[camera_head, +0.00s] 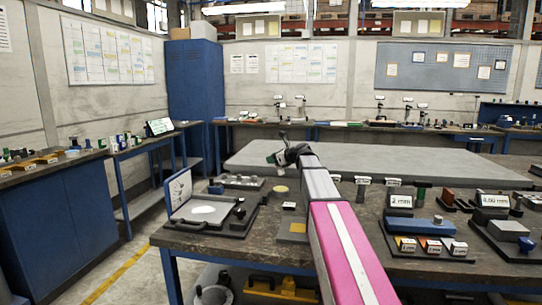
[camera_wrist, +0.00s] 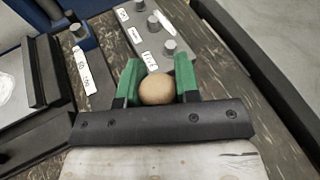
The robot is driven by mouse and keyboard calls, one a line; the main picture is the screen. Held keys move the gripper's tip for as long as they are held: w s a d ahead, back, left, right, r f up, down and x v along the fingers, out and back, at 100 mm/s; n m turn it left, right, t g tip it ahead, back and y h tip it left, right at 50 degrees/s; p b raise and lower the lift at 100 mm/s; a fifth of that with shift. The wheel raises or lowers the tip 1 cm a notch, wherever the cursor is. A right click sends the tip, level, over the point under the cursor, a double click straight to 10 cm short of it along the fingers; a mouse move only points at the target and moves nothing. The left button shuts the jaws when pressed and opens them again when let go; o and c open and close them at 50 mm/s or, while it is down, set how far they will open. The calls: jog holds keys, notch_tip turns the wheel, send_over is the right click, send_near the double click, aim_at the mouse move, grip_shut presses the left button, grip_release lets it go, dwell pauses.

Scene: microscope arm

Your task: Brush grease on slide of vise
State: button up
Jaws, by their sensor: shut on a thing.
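My gripper (camera_head: 277,157) reaches out over the far left part of the workbench in the head view. In the wrist view its green fingers (camera_wrist: 158,82) are closed around a round tan wooden knob (camera_wrist: 157,89), which looks like the end of a brush handle. The rest of the held thing is hidden below, so I cannot see bristles or grease. A dark flat fixture with a white round patch (camera_head: 203,209) lies at the bench's left end. Its dark edge also shows at the left of the wrist view (camera_wrist: 43,68). I cannot tell which object is the vise.
A grey plate with several metal knobs (camera_wrist: 148,38) lies ahead of my fingers, beside a dark strip with a white label (camera_wrist: 82,68). A panel (camera_head: 179,189) stands upright at the bench's left end. Gauges and blocks (camera_head: 431,244) crowd the right side.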

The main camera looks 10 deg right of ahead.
notch_tip(320, 180, down, 6)
jog(key=shift+w, duration=0.35)
dwell(0.4)
jog(key=shift+f, duration=0.75)
dwell(2.2)
jog(key=shift+r, duration=0.15)
notch_tip(320, 180, up, 7)
dwell(0.9)
jog(key=shift+s, duration=0.1)
